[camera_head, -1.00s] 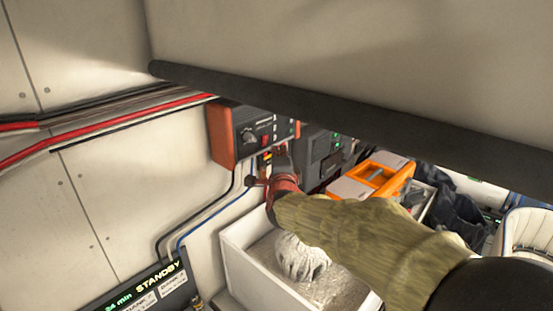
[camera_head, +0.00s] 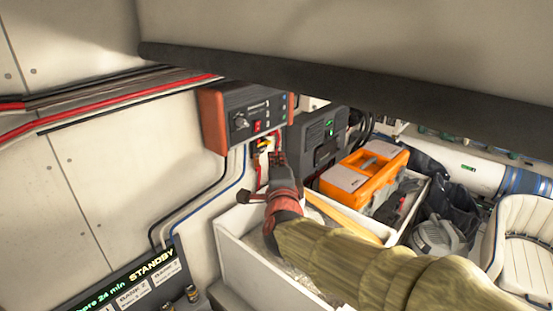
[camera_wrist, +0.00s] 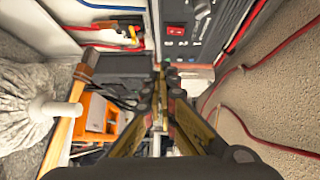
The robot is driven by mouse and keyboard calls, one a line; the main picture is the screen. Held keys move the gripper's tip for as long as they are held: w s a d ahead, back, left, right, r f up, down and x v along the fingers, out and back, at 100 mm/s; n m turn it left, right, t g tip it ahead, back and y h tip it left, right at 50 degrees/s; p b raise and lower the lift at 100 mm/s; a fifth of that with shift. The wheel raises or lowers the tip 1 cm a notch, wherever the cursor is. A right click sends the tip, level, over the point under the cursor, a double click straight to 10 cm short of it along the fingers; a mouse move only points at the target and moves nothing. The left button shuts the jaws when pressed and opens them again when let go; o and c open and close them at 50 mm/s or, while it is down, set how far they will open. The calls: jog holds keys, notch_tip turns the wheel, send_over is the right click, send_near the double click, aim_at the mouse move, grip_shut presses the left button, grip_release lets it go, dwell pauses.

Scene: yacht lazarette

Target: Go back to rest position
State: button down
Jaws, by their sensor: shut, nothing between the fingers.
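My gripper (camera_head: 278,160) is at the end of my sleeved arm, which reaches in from the lower right in the head view. It is in front of the red-sided control box (camera_head: 250,118) on the wall and above the white bin. In the wrist view my gripper (camera_wrist: 160,70) has its fingers together, with nothing between them. The control box with its red switch (camera_wrist: 178,31) also shows in the wrist view, beyond the fingertips. My forearm hides part of the bin.
A white bin (camera_head: 240,265) stands below my arm. An orange toolbox (camera_head: 365,175) sits to the right. A display panel (camera_head: 140,285) reading STANDBY is at lower left. Red and black cables (camera_head: 110,105) run along the wall. A dark overhang edge (camera_head: 330,80) crosses above. A white seat (camera_head: 525,235) is at far right.

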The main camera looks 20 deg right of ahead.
jog(key=shift+f, duration=0.1)
jog(key=s+a+f+n+g+y+b, duration=0.1)
jog(key=s+a+f+n+g+y, duration=0.2)
jog(key=s+a+f+n, duration=0.25)
jog(key=s+a+f+n+g+y, duration=0.2)
jog(key=a+f+n+g+y, duration=0.15)
jog(key=f+n, duration=0.4)
jog(key=s+d+f+n+g+h+b, duration=0.1)
jog(key=s+d+f+n+g+b, duration=0.1)
jog(key=s+d+f+b, duration=0.3)
jog(key=s+d+f+n+g+h+b, duration=0.2)
jog(key=s+f+b, duration=0.9)
jog(key=s, duration=0.9)
jog(key=d+f+n+g, duration=0.1)
jog(key=d+f+n, duration=0.1)
jog(key=d+f, duration=0.1)
jog(key=shift+s+d+f+n, duration=0.15)
jog(key=shift+d+n, duration=0.05)
jog(key=shift+n, duration=0.2)
jog(key=shift+a, duration=0.15)
